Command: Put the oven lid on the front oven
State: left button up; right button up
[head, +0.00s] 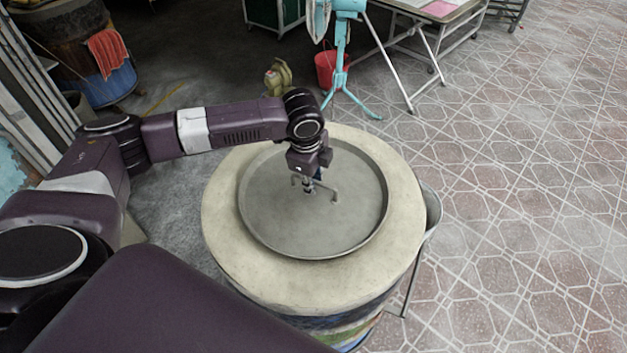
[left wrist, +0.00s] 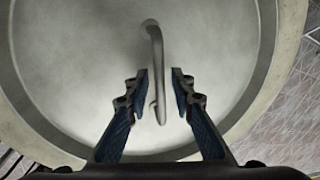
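The oven lid (head: 275,220) is a round grey metal disc with a raised rim and a bent bar handle. It lies flat on top of the front oven (head: 228,255), a barrel with a broad pale ring around its top. My left gripper (head: 311,189) points down over the lid's middle. In the left wrist view, its two fingers (left wrist: 163,88) are apart, with the lid handle (left wrist: 156,50) passing between them and visible gaps on both sides. The arm partly hides the handle in the head view. My right gripper is not in view.
A metal cone-shaped thing (head: 432,212) stands against the oven's right side. Behind are a red bucket (head: 328,70), a turquoise stand (head: 341,60) and a table (head: 440,12). Another barrel with an orange cloth (head: 107,53) is at the back left. Tiled floor at right is clear.

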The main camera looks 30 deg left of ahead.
aim_at(310, 199)
pick_arm(q)
notch_tip(310, 199, up, 12)
jog(key=s, duration=0.2)
jog(key=shift+s+b, duration=0.15)
jog(key=shift+b, duration=0.3)
